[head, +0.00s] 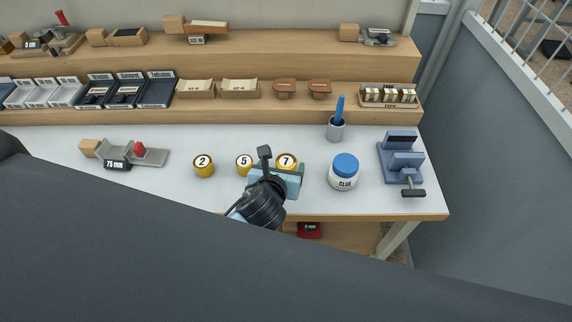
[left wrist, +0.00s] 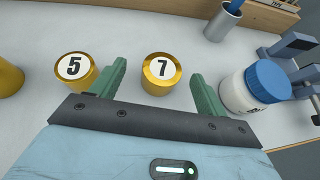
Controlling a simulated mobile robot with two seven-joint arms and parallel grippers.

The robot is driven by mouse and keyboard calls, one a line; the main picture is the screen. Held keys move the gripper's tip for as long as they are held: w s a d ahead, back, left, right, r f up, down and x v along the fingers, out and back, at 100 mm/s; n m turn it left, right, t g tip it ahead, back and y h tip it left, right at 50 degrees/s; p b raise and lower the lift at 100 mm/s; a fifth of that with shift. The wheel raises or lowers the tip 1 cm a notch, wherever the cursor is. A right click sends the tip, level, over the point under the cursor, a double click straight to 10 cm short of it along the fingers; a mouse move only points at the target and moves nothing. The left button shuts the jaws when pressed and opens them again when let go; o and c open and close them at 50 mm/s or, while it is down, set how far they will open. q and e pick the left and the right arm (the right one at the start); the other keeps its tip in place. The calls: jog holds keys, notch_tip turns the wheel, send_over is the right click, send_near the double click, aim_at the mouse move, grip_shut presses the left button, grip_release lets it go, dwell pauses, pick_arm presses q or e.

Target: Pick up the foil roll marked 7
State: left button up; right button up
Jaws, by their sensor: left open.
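The foil roll marked 7 (head: 286,161) is a gold cylinder with a white numbered top, standing upright on the white table. In the left wrist view the roll marked 7 (left wrist: 161,72) stands ahead of and between the green fingers of my left gripper (left wrist: 160,88), apart from both. My left gripper (head: 283,172) is open and empty, and in the head view it partly hides the roll. The roll marked 5 (head: 244,163) stands to the left; in the left wrist view roll 5 (left wrist: 75,70) is just outside the left finger. My right gripper is not in view.
The roll marked 2 (head: 203,165) stands further left. A glue jar (head: 344,174) with a blue lid stands close on the right, near the right finger. A blue press (head: 402,160) and a grey cup (head: 336,130) are beyond it. Stepped wooden shelves (head: 220,52) rise behind.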

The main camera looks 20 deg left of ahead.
aim_at(286, 162)
pick_arm(q)
jog(key=shift+x, duration=2.05)
jog(key=shift+d, duration=0.2)
jog(key=shift+s, duration=0.1)
jog(key=c, duration=1.1)
